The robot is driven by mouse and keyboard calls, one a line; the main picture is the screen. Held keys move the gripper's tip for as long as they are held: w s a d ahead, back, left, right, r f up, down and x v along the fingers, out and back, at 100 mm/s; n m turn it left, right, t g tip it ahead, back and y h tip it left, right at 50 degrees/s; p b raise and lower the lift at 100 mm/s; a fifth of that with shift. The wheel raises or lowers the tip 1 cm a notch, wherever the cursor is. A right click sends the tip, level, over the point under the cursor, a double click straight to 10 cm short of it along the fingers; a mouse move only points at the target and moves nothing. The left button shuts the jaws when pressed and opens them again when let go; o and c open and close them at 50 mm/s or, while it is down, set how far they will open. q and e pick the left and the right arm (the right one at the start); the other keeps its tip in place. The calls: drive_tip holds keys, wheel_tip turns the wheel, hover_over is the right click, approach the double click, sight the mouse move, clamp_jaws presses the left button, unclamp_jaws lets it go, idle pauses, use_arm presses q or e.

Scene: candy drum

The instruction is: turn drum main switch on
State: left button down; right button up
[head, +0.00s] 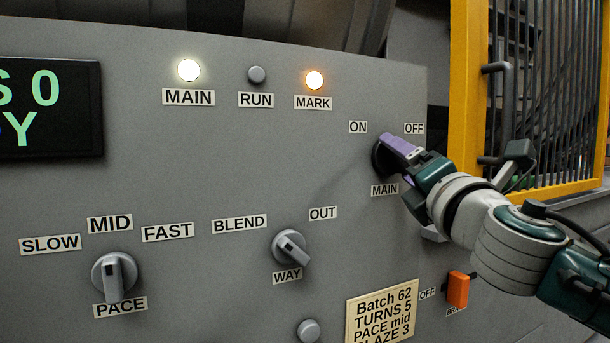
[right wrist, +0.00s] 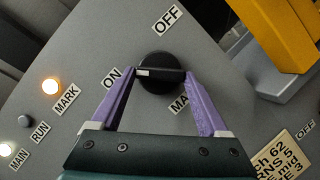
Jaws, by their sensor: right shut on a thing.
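The black round MAIN switch (head: 379,158) is on the grey panel, between the ON label (head: 358,127) and the OFF label (head: 414,128). My right gripper (head: 393,145) is shut on it with purple fingers, which hide much of it in the head view. In the right wrist view the fingers hold the two ends of the switch's bar (right wrist: 160,73). The bar's white mark (right wrist: 142,73) points left, toward ON. The MAIN lamp (head: 189,70) is lit white. My left gripper is not in view.
The RUN lamp (head: 257,75) is dark and the MARK lamp (head: 314,80) glows orange. The PACE knob (head: 114,272) and WAY knob (head: 290,247) are lower left. An orange switch (head: 458,290) sits below my right arm. A yellow-framed gate (head: 467,60) stands right.

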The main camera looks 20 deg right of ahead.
drive_tip(key=shift+f+n+t+b, duration=0.1)
drive_tip(key=shift+n+t+b, duration=0.25)
drive_tip(key=shift+n, duration=0.35)
drive_tip(key=shift+y, duration=0.3)
drive_tip(key=o, duration=1.2)
drive_tip(key=shift+o, duration=0.2)
drive_tip(key=b+v, duration=0.1)
drive_tip(key=v, duration=0.9)
drive_tip(key=shift+b, duration=0.35)
